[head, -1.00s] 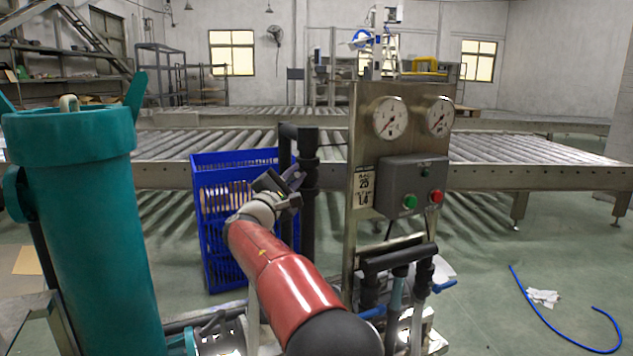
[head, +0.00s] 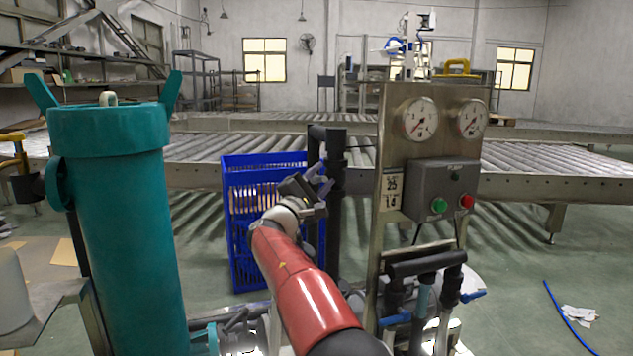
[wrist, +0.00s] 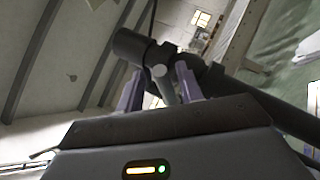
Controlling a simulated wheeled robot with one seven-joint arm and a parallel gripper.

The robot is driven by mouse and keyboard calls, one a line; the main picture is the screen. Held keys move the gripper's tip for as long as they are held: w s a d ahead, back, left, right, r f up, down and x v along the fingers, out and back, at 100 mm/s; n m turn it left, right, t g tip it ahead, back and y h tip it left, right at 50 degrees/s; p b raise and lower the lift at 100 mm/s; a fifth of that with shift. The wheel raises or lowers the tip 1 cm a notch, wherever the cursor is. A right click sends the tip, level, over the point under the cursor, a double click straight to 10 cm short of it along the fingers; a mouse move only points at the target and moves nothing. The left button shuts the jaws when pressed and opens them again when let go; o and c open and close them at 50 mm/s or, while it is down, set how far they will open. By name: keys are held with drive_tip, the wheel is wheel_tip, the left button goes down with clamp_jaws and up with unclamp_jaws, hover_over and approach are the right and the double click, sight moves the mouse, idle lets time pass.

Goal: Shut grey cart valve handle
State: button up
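The cart stands right of centre in the head view, with a steel panel (head: 393,150), two gauges and black pipes. An upright black pipe (head: 337,170) rises at its left. My gripper (head: 318,185) is beside this pipe's upper part, at the end of my red arm. In the wrist view my gripper (wrist: 160,88) has its two fingers apart, with a short grey handle (wrist: 164,86) between them. The handle sticks out from a thick black pipe (wrist: 140,48). Gaps seem to show beside the handle; firm contact is not visible. In the head view my gripper hides the handle.
A teal cylinder (head: 115,200) stands close on the left. A blue crate (head: 236,220) is behind my arm. Blue-handled valves (head: 472,296) are low on the cart. A blue hose (head: 568,318) and white paper (head: 579,314) lie on the floor at right. Roller conveyors (head: 560,165) cross behind.

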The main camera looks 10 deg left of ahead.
drive_tip(key=shift+d, duration=0.1)
drive_tip(key=v, duration=0.7)
drive_tip(key=shift+s+f+b, duration=0.15)
drive_tip(key=shift+s+b, duration=0.2)
drive_tip(key=shift+b, duration=0.1)
drive_tip(key=shift+c, duration=0.4)
